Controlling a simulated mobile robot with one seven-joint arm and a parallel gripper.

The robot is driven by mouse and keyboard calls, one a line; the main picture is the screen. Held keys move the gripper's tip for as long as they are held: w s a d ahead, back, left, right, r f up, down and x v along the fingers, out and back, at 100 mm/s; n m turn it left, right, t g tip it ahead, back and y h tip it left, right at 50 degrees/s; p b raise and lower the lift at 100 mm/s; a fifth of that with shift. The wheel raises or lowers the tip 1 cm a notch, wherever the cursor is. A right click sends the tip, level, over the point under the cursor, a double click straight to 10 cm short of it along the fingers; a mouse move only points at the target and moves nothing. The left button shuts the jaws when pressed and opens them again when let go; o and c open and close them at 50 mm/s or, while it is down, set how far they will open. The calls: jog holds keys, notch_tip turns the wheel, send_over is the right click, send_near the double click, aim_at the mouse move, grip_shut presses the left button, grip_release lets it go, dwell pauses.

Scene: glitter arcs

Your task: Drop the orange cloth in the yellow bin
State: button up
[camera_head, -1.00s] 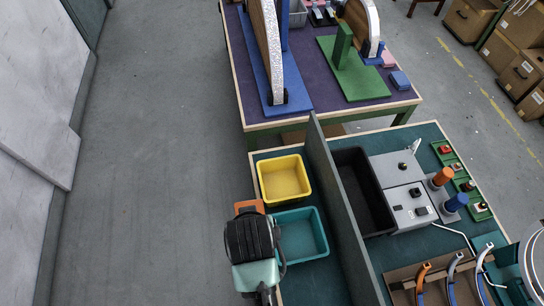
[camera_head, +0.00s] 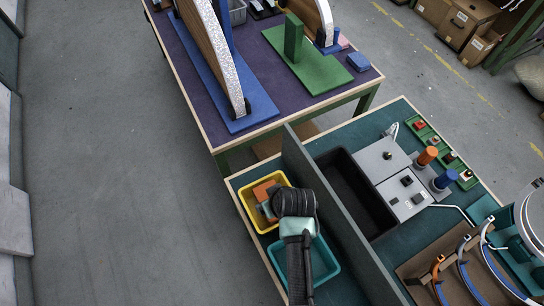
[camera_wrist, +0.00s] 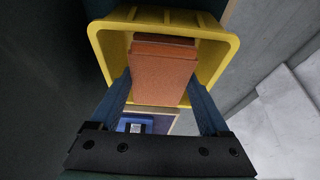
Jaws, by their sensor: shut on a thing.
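The orange cloth (camera_wrist: 162,75) is a folded block between the two blue fingers of my gripper (camera_wrist: 160,92) in the wrist view. My gripper is shut on it. The yellow bin (camera_wrist: 232,45) lies behind the cloth in that view. In the head view the cloth (camera_head: 264,189) shows over the yellow bin (camera_head: 244,201), within its rim outline. I cannot tell how far the cloth is above the bin's floor.
A teal bin (camera_head: 332,268) stands next to the yellow bin, partly under my arm. An upright divider (camera_head: 325,205) runs along their right side, with a black tray (camera_head: 352,190) beyond it. A purple table (camera_head: 196,95) with large arcs stands behind.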

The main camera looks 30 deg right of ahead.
jog(key=shift+w+f, duration=0.1)
jog(key=shift+f, duration=2.25)
jog(key=shift+f, duration=0.1)
jog(key=o, duration=1)
jog(key=shift+r, duration=0.2)
jog(key=v, duration=1.2)
jog(key=shift+p, duration=0.3)
